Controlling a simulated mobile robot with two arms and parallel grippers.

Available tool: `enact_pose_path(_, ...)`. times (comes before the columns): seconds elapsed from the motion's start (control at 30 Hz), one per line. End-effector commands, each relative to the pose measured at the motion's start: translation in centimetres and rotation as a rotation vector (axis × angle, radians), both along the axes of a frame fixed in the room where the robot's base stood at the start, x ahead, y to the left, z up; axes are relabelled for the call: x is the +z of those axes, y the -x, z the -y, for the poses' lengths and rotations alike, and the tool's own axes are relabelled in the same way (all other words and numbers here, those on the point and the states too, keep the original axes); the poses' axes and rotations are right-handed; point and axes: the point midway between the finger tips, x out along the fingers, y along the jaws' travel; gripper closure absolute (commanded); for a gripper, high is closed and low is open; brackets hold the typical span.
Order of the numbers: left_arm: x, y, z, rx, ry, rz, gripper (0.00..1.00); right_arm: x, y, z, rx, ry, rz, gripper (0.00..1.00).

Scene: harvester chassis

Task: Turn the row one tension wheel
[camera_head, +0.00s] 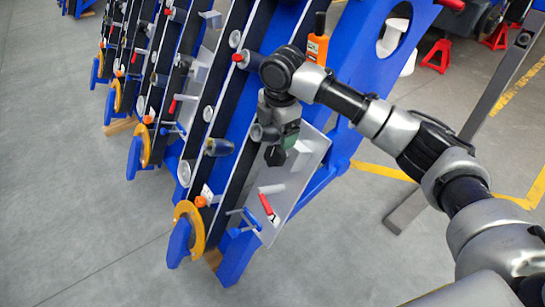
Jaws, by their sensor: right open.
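Yellow-orange ring wheels stand at the lower ends of the sloping blue rows; which one the task means is not marked. The nearest ring wheel (203,234) is at the bottom centre-left, beside a blue rounded plate. Others stand farther up to the left (146,146), (118,96). My right gripper (275,157) points down over the nearest row, above and right of its ring wheel and well apart from it. It is open and holds nothing visible; its fingertips are small and dark. My left gripper is out of view.
The nearest row carries dark belts, grey rollers (218,147), a clear panel (292,185) with a red-handled lever (267,204), and a blue handle (250,219). An orange device (317,48) is near my arm. Grey floor at left is clear. Red stands (437,56) are behind.

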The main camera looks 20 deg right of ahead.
Motion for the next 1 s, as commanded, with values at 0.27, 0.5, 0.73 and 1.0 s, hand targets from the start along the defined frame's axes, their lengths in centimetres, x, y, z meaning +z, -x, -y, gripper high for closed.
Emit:
enact_pose_path(0.27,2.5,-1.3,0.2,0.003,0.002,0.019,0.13,-5.1,-0.4,-0.2,-0.001,0.001,-0.004,0.13)
enact_pose_path(0.5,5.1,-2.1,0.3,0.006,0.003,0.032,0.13,-8.9,-0.8,-0.3,-0.001,-0.002,-0.001,0.13)
enact_pose_path(0.73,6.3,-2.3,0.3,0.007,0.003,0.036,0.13,-10.3,-0.9,-0.3,-0.001,-0.001,0.001,0.13)
enact_pose_path(1.0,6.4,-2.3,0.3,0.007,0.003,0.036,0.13,-10.3,-0.9,-0.4,-0.001,-0.001,0.001,0.16)
